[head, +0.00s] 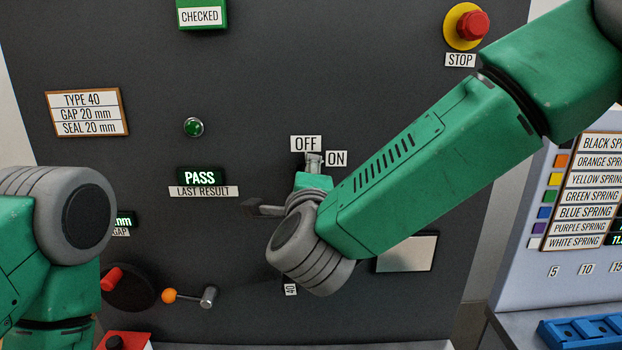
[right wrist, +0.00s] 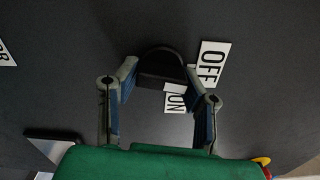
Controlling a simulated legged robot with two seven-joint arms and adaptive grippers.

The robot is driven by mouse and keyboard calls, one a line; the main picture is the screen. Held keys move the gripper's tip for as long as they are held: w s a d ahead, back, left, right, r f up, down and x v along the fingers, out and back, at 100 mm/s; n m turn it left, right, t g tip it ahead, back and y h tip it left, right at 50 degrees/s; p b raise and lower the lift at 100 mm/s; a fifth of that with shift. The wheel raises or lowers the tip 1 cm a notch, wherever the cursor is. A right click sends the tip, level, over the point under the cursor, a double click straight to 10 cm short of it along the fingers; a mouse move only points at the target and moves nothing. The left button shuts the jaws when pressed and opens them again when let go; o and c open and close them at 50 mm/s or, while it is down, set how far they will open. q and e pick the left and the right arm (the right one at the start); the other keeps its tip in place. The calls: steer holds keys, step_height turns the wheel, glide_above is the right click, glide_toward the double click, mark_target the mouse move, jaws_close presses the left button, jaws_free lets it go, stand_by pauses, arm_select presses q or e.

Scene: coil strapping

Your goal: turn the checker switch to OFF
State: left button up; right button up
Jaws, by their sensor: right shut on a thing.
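The checker switch is a black knob (right wrist: 162,66) on the dark panel, seen in the right wrist view beside the OFF label (right wrist: 211,65) and the ON label (right wrist: 175,103). My right gripper (right wrist: 159,80) is shut on the knob, one finger on each side. In the head view my right gripper (head: 313,160) is just below the OFF label (head: 305,144) and left of the ON label (head: 336,157); my own arm hides most of the switch there. Which label the knob points to cannot be told. My left arm shows at the left, but its gripper is not in view.
The panel carries a lit PASS display (head: 200,176), a green lamp (head: 194,127), a red STOP button (head: 472,25) and a lever with an orange ball (head: 169,295). A grey spring panel (head: 522,220) and a blue tray (head: 585,331) stand at the right.

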steer(key=shift+s+a+f+n, duration=0.15)
steer(key=shift+a+f+n, duration=0.05)
steer(key=shift+n, duration=0.7)
steer(key=shift+f, duration=0.15)
steer(key=o, duration=1.2)
steer(key=shift+s, duration=0.1)
steer(key=shift+c, duration=0.2)
arm_select(q)
steer(key=shift+s+a, duration=0.2)
arm_select(e)
steer(key=shift+a+r, duration=0.2)
steer(key=shift+r, duration=0.05)
arm_select(q)
steer(key=shift+s, duration=0.1)
arm_select(e)
steer(key=shift+s, duration=0.15)
steer(key=s, duration=1.1)
steer(key=shift+s, duration=0.4)
steer(key=shift+f, duration=0.1)
